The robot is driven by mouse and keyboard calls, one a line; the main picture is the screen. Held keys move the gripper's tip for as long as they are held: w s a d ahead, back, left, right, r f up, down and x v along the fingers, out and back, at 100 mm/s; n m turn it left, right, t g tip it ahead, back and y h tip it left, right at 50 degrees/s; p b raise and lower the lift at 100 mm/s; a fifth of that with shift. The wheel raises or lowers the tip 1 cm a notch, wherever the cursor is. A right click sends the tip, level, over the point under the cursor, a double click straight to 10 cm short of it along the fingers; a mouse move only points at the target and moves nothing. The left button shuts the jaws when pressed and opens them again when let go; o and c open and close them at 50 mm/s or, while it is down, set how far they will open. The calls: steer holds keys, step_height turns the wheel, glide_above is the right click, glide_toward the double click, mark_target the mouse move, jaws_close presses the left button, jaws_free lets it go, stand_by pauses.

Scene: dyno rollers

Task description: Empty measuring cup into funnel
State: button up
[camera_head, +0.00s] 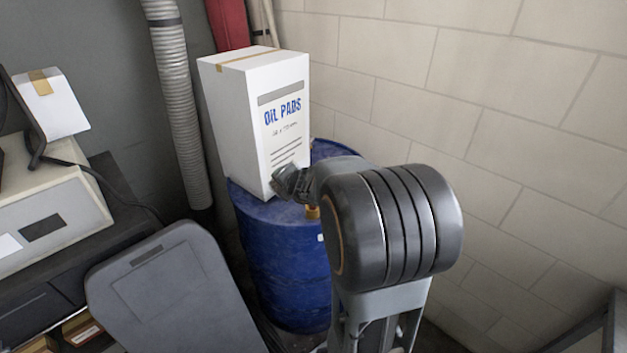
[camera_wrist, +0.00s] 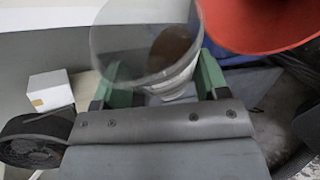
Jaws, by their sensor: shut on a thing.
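In the wrist view, my gripper (camera_wrist: 160,80) has its two green fingers closed around a clear, see-through measuring cup (camera_wrist: 125,40). A patch of brown liquid (camera_wrist: 172,47) shows inside the cup. A wide red funnel (camera_wrist: 265,22) is at the top right, its near rim close to the cup's right side and partly overlapping it in the picture. The gap between cup and funnel cannot be judged. The funnel is cut off by the picture's edge, and its spout is hidden. In the head view, my arm hides the cup and the funnel.
A white box marked OIL PADS (camera_head: 250,120) stands on a blue drum (camera_head: 285,260), close to my arm. A ribbed hose (camera_head: 175,80) hangs behind. A grey lidded bin (camera_head: 175,290) and a bench with equipment (camera_head: 50,215) are at left. A block wall (camera_head: 480,100) closes the right.

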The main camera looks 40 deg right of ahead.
steer(key=shift+d+r+p, duration=0.1)
steer(key=shift+r+p, duration=0.4)
steer(key=shift+p, duration=0.15)
steer(key=shift+r+m+y+p, duration=0.15)
steer(key=shift+m+y+p, duration=0.35)
steer(key=shift+p, duration=0.2)
steer(key=shift+f, duration=0.2)
steer(key=shift+s+d+f+m+t+y+p, duration=0.1)
steer(key=shift+d+f+m+t+y+p, duration=0.05)
steer(key=shift+m+t+y+p, duration=0.35)
steer(key=shift+s+d+r+m+y+p, duration=0.1)
steer(key=shift+d+r+m+y+p, duration=0.3)
steer(key=shift+p, duration=0.75)
steer(key=shift+d, duration=0.35)
steer(key=shift+s+d+p, duration=0.1)
steer(key=shift+d+p, duration=0.05)
steer(key=shift+p, duration=0.3)
steer(key=shift+d+r+m+t+y+p, duration=0.2)
steer(key=shift+r+m+t+y+p, duration=0.2)
steer(key=shift+m+y+p, duration=0.15)
steer(key=shift+s+d+f+m+y, duration=0.1)
steer(key=shift+d+f+m+y, duration=0.1)
steer(key=shift+f+m+y, duration=0.05)
